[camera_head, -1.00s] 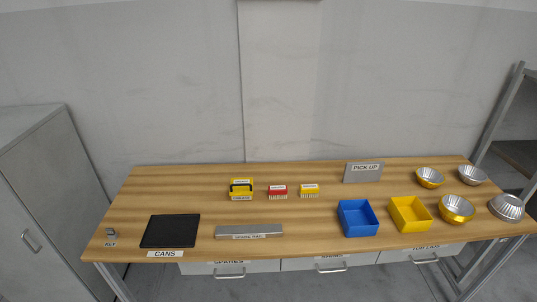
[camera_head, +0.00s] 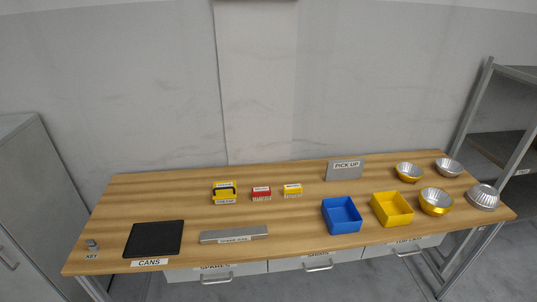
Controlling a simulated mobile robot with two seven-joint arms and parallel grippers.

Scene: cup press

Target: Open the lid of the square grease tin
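A small yellow box with a dark handle or clasp and a label on its front (camera_head: 225,191) stands at the back left of the wooden table. It looks like the grease tin, but its label is too small to read surely. Its lid appears closed. Neither of my grippers shows in the head view.
On the wooden table (camera_head: 290,215) are a red box (camera_head: 261,193), a yellow box (camera_head: 292,190), a black mat (camera_head: 154,238), a grey bar (camera_head: 234,234), a blue bin (camera_head: 342,215), a yellow bin (camera_head: 392,209) and several bowls (camera_head: 435,201). A shelf rack (camera_head: 470,110) stands right.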

